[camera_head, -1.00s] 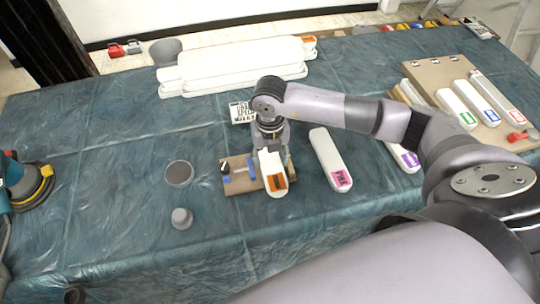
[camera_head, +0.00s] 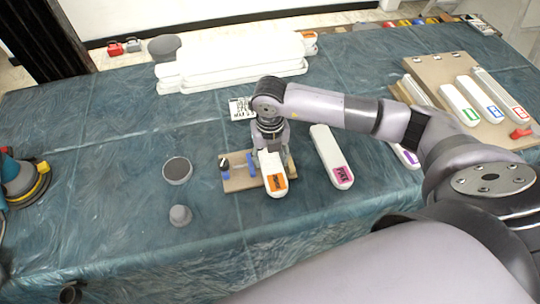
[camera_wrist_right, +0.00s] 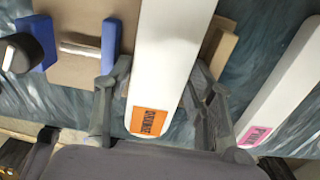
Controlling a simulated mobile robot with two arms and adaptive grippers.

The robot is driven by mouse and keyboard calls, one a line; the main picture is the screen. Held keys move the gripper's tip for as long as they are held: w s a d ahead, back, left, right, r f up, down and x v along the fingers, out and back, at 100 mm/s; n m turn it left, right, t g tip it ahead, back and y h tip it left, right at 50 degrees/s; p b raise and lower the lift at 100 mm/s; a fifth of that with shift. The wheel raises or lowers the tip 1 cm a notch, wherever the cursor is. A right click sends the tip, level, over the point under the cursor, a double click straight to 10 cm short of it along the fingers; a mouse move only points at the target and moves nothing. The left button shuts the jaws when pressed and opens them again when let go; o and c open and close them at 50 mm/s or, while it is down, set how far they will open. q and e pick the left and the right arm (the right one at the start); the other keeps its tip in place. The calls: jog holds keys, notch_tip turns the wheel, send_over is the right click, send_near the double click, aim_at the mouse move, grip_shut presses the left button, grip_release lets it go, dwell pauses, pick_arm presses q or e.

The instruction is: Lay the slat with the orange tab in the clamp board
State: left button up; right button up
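The white slat with the orange tab (camera_head: 274,180) lies across the right part of the wooden clamp board (camera_head: 238,182). In the right wrist view the slat (camera_wrist_right: 170,60) is to the right of both blue jaws (camera_wrist_right: 110,45), not between them. A black knob (camera_wrist_right: 20,52) sits by the left jaw. My right gripper (camera_wrist_right: 163,72) straddles the slat, one finger on each side, with narrow gaps seemingly showing; it is open. In the head view the right gripper (camera_head: 270,148) hides the slat's far end. My left gripper is not in view.
A white slat with a pink tab (camera_head: 331,158) lies right of the board. A purple-tabbed slat (camera_head: 407,156) is partly behind my arm. A rack board (camera_head: 435,75) holds several slats at right. Grey round pieces (camera_head: 177,170) stand left. White slats are stacked at the back (camera_head: 232,65).

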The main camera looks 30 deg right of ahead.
jog(key=o, duration=0.4)
jog(key=shift+r, duration=0.1)
notch_tip(320, 180, up, 12)
jog(key=shift+f, duration=0.1)
dwell(0.6)
